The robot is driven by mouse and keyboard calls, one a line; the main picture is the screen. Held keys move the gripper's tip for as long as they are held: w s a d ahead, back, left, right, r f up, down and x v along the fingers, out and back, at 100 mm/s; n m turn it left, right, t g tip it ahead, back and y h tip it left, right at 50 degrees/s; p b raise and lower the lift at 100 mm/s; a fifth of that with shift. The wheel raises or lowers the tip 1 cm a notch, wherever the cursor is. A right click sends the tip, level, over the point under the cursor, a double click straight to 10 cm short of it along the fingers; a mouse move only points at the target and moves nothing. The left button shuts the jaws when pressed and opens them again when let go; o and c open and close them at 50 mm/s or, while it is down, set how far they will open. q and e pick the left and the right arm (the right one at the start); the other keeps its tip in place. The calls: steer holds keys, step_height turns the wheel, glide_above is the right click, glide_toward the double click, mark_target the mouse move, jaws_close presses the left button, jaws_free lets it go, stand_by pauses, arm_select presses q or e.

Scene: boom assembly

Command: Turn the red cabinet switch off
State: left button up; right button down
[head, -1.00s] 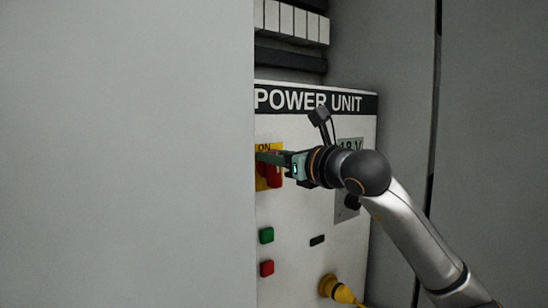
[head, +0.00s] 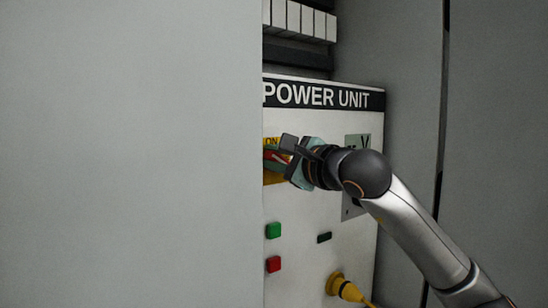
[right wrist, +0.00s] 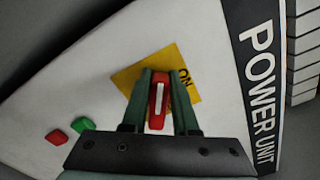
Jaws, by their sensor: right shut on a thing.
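The red switch (right wrist: 157,101) is a red handle with a white stripe on a yellow plate (right wrist: 127,78) marked ON. In the right wrist view the handle lies roughly parallel to the POWER UNIT lettering. My right gripper (right wrist: 160,95) is shut on it, with a green finger on each side. In the head view my right gripper (head: 279,158) is at the yellow plate (head: 271,179) and hides most of the switch. My left gripper is not in view.
A green button (head: 273,230) and a red button (head: 273,264) sit below the switch. A yellow plug (head: 343,287) is at the lower right of the white panel (head: 300,215). A grey cabinet wall (head: 130,150) covers the left.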

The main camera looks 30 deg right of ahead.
steer(key=n, duration=0.1)
steer(key=f+n, duration=0.1)
steer(key=n, duration=0.1)
steer(key=shift+a+n, duration=0.2)
steer(key=shift+n, duration=0.1)
steer(key=shift+a+f+n+b, duration=0.15)
steer(key=shift+n+b, duration=0.1)
steer(key=shift+n, duration=0.5)
steer(key=shift+d+f+n+b, duration=0.1)
steer(key=shift+f+n+b, duration=0.1)
steer(key=shift+n, duration=0.55)
steer(key=c, duration=0.7)
jaws_free()
steer(key=s+b, duration=0.1)
steer(key=s, duration=0.3)
steer(key=s+b, duration=0.1)
steer(key=s, duration=0.3)
steer(key=s+d+b, duration=0.1)
steer(key=s, duration=0.3)
steer(key=shift+s+b, duration=0.3)
